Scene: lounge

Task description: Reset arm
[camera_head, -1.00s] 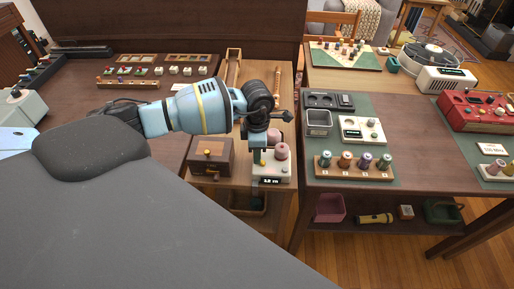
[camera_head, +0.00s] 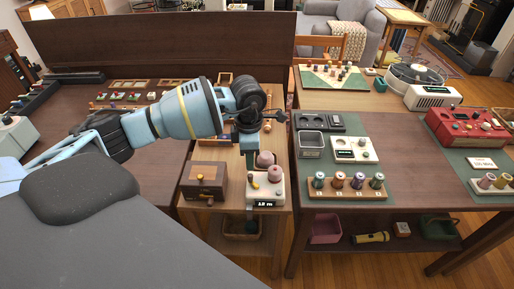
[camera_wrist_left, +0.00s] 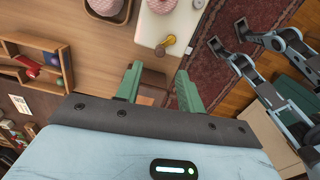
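My left arm comes in from the left in the head view, pale blue with a yellow band. Its gripper (camera_head: 246,143) hangs down over the narrow wooden side table (camera_head: 222,222), behind the white scale with pink pieces (camera_head: 266,190). In the left wrist view the two green fingers of my left gripper (camera_wrist_left: 158,75) are apart, with nothing between them. The white scale (camera_wrist_left: 165,25) shows just beyond the fingers there.
A small brown box (camera_head: 204,182) sits left of the scale. The right table carries a row of spools (camera_head: 345,188), a grey bin (camera_head: 311,145) and a red device (camera_head: 466,128). The dark left table and its raised back panel (camera_head: 160,45) lie beside and behind my arm.

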